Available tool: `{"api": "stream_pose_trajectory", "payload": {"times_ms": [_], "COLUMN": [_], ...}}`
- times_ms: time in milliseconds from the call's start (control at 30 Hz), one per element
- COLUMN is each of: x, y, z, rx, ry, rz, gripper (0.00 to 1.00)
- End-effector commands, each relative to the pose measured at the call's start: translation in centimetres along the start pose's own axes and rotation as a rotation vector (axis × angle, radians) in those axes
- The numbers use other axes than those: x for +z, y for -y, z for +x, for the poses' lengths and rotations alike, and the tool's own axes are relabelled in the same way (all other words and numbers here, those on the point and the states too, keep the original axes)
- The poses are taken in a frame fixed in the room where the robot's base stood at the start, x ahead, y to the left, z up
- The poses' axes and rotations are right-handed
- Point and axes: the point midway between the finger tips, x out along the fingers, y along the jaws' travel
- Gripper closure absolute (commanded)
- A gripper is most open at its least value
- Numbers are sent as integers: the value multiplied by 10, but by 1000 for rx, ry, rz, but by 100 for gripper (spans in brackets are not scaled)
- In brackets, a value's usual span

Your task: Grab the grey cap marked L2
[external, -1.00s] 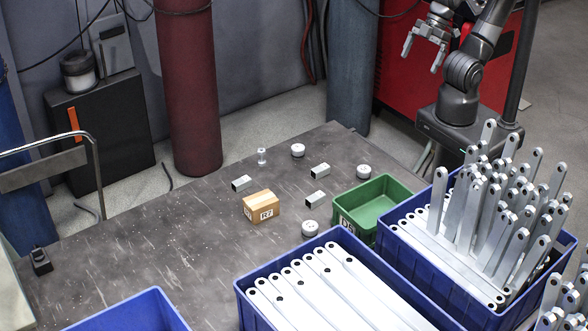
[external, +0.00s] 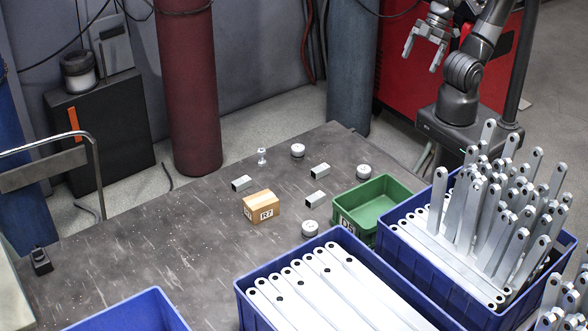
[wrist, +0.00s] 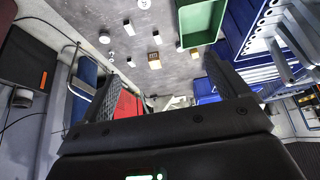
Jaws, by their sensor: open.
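Pale caps also show small in the wrist view, one at upper left (wrist: 104,38). My gripper (external: 422,58) is open and empty, high beyond the table's far right side. Its two dark fingers stand apart in the wrist view (wrist: 160,85), with nothing between them.
A green tray (external: 398,188) and blue bins of galvanized brackets (external: 240,297) crowd the right and front. The table's left part is mostly clear.

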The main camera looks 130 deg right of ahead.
Motion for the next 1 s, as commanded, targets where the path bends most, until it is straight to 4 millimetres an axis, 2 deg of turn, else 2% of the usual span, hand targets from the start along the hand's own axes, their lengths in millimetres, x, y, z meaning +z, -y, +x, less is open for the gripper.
{"api": "stream_pose_trajectory", "payload": {"times_ms": [33,300,600,767,1000], "x": [0,0,-5,-29,-86], "y": [0,0,1,3,6], "z": [0,0,1,9,39], "rx": [0,0,-12,-63,-126], "ry": [0,0,8,57,185], "rz": [0,0,30,210,643], "gripper": [12,33,33,33,33]}}
